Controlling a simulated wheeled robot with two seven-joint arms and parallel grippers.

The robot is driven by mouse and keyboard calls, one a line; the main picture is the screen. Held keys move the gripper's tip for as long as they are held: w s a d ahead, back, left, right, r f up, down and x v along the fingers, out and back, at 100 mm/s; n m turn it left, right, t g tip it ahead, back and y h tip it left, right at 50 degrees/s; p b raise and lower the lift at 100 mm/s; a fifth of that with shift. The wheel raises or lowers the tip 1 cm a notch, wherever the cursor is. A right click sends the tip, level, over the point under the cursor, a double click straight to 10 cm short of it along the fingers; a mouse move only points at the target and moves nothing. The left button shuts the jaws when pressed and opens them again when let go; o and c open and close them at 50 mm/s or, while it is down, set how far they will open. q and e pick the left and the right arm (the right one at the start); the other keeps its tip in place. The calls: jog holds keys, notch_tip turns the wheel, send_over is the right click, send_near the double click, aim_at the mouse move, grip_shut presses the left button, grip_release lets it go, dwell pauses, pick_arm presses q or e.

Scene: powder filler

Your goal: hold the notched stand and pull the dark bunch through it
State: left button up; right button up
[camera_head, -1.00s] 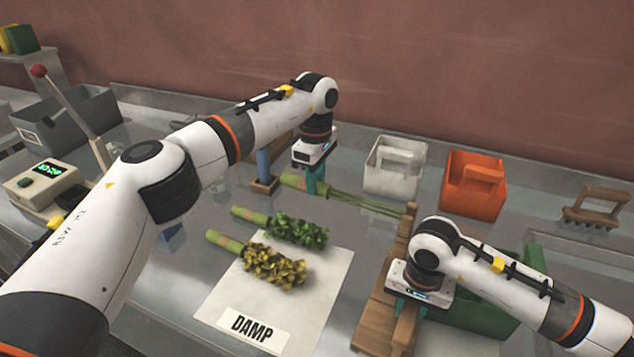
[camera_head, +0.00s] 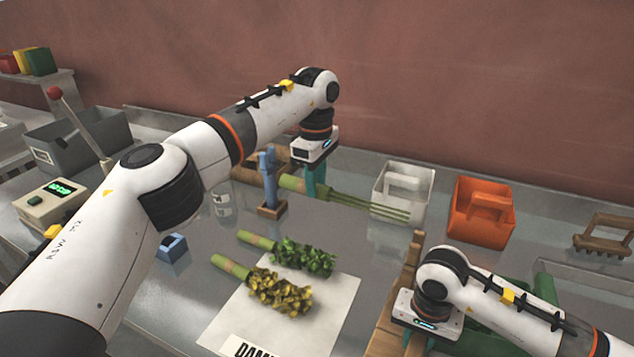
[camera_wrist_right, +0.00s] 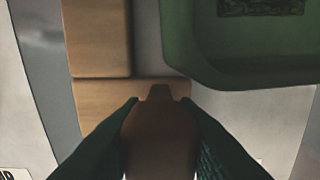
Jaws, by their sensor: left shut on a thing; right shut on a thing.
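The notched stand (camera_head: 391,315) is wood, with a flat base and a raised end, at the front right in the head view. My right gripper (camera_wrist_right: 160,104) is shut on a wooden part of this stand (camera_wrist_right: 100,38). My left gripper (camera_head: 316,183) is shut on the green handle of a bunch (camera_head: 365,203) with long bare stems. The stems point right, in front of the white bin in the picture, apart from the stand. A dark green leafy bunch (camera_head: 303,257) and a yellow leafy bunch (camera_head: 280,291) lie on or beside the white sheet (camera_head: 325,318).
A white bin (camera_head: 402,177) and an orange bin (camera_head: 481,228) stand at the back right. A green bin (camera_wrist_right: 235,70) is close beside the stand. A blue post on a wooden base (camera_head: 271,208) stands near my left gripper. A wooden rake-like tool (camera_head: 603,243) lies far right.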

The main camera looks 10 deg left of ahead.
jog(key=o, duration=1.1)
jog(key=shift+r, duration=0.1)
